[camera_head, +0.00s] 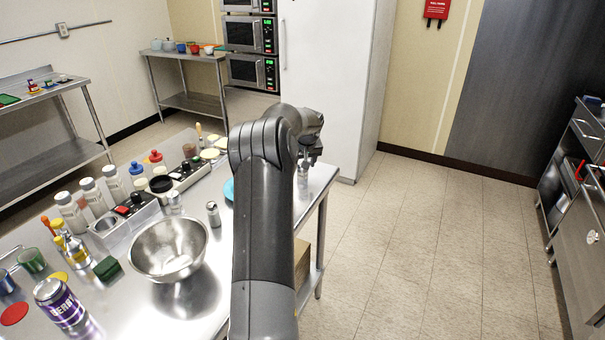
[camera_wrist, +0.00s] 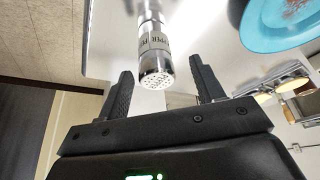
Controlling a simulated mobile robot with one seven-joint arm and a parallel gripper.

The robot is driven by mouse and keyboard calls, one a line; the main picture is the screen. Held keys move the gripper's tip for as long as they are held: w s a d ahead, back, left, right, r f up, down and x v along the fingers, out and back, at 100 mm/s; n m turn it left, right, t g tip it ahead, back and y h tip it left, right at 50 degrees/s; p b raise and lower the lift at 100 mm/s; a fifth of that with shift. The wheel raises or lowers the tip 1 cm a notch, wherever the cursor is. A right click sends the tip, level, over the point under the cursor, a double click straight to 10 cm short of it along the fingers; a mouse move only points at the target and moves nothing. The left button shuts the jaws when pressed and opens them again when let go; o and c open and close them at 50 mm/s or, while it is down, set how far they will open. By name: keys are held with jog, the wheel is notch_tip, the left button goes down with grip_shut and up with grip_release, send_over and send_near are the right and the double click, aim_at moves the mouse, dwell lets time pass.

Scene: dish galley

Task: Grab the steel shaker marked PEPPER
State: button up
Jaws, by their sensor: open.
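A steel shaker (camera_wrist: 153,48) with a perforated cap and a lettered band that seems to read PEPPER shows in the wrist view, ahead of and between the fingertips. My gripper (camera_wrist: 162,74) is open, with one finger to each side of the shaker's cap. I cannot tell whether either finger touches it. In the head view my arm hides most of the gripper, and a shiny bit of the shaker (camera_head: 303,166) shows below it near the table's far right end. Another small steel shaker (camera_head: 213,214) stands mid-table; its label is too small to read.
The steel table (camera_head: 190,302) holds a mixing bowl (camera_head: 168,248), a purple can (camera_head: 61,303) and several bottles at the left. A blue plate (camera_wrist: 282,22) lies close to the shaker. Open floor (camera_head: 400,240) lies right of the table.

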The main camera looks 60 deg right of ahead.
aim_at(302, 171)
jog(key=x, duration=0.5)
jog(key=shift+s+d, duration=0.1)
jog(key=shift+s, duration=0.15)
jog(key=c, duration=1.1)
